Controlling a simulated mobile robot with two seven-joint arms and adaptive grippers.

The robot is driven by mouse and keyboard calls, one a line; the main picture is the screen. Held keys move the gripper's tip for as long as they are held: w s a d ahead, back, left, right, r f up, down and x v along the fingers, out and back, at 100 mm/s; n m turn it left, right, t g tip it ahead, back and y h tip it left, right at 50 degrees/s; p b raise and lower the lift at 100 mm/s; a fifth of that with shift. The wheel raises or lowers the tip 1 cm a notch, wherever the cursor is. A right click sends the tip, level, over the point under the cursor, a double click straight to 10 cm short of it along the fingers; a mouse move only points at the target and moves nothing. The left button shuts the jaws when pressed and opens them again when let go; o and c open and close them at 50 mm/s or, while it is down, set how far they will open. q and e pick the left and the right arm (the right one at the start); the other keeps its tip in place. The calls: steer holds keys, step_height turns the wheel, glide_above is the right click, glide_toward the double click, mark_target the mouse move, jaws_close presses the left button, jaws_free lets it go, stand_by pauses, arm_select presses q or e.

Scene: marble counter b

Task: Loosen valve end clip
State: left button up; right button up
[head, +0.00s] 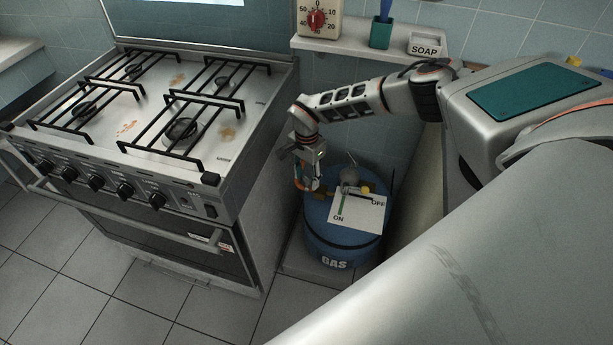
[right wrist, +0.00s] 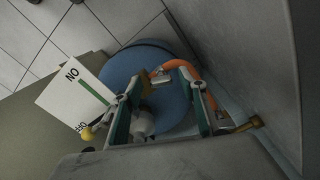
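A blue gas cylinder (head: 335,235) stands between the stove and the wall, with a white ON/OFF card (head: 358,214) on top. A grey valve (head: 350,178) rises behind the card. My right gripper (head: 306,184) reaches down at the left side of the cylinder top. In the right wrist view its two fingers (right wrist: 164,92) are spread apart over the cylinder. An orange hose (right wrist: 190,76) with a metal clip (right wrist: 159,76) at its end shows between and beyond the fingertips. I cannot tell whether a finger touches them. The left gripper is not in view.
The stove (head: 165,110) stands close to the left of the cylinder and gripper. A shelf (head: 375,48) with a timer, a cup and soap is on the wall behind. In the wrist view a brass fitting (right wrist: 248,125) shows right of the fingers.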

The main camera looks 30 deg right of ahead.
mark_target(307, 179)
steer(key=shift+w+r, duration=0.1)
steer(key=shift+r, duration=0.1)
step_height(307, 179, up, 12)
steer(key=shift+f, duration=0.15)
stand_by(0.4)
stand_by(0.4)
